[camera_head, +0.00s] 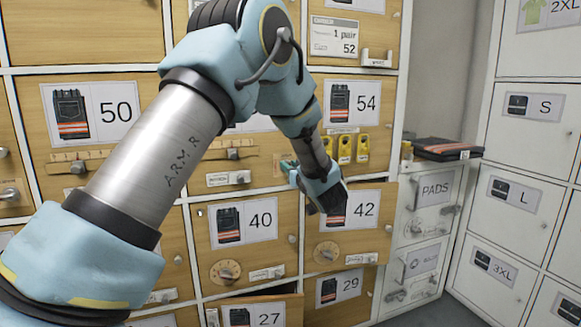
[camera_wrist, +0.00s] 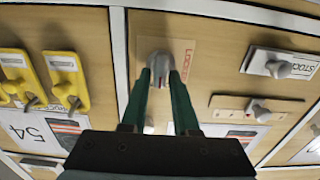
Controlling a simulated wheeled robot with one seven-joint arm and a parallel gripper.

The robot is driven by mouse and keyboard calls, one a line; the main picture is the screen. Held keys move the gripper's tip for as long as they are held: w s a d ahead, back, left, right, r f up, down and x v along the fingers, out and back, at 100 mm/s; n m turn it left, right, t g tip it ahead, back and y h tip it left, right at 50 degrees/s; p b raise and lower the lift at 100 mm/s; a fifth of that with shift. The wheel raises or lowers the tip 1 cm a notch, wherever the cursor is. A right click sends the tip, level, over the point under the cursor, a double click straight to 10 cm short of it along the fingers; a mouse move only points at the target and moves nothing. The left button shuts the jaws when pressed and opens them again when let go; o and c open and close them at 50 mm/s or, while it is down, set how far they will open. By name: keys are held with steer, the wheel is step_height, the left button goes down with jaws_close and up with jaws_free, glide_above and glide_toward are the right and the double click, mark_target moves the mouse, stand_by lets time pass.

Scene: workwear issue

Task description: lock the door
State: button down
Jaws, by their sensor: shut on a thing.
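My gripper (camera_head: 291,168) reaches the right edge of the middle locker door, left of the door marked 54 (camera_head: 352,100). In the wrist view my gripper (camera_wrist: 162,70) has its two green fingers shut on a grey knob (camera_wrist: 156,50). The knob sits on a light wooden plate (camera_wrist: 186,60) with red lettering that seems to read LOCKED, partly covered by the finger. In the head view the plate (camera_head: 280,160) shows just beside the fingertips, while the knob is hidden there. The number of the middle door is hidden behind my arm.
Yellow latches (camera_head: 345,148) sit on door 54, close to the gripper's right; they also show in the wrist view (camera_wrist: 66,82). Doors 40 (camera_head: 245,220) and 42 (camera_head: 362,215) lie below. Door 27 (camera_head: 262,308) looks slightly open. Folded workwear (camera_head: 445,147) lies on the cabinet at right.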

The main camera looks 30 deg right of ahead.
steer(key=shift+f+n+b, duration=0.1)
steer(key=shift+n+b, duration=0.2)
steer(key=shift+b, duration=0.1)
steer(key=n+b, duration=1.1)
steer(key=a+f+n+b, duration=0.1)
steer(key=n+b, duration=0.5)
steer(key=shift+w, duration=0.1)
steer(key=shift+n, duration=0.3)
steer(key=c, duration=0.8)
jaws_free()
steer(key=s, duration=0.3)
steer(key=s+a+p, duration=0.1)
steer(key=s, duration=0.6)
steer(key=shift+s+a+p, duration=0.2)
steer(key=shift+s+p, duration=0.15)
steer(key=shift+s, duration=0.05)
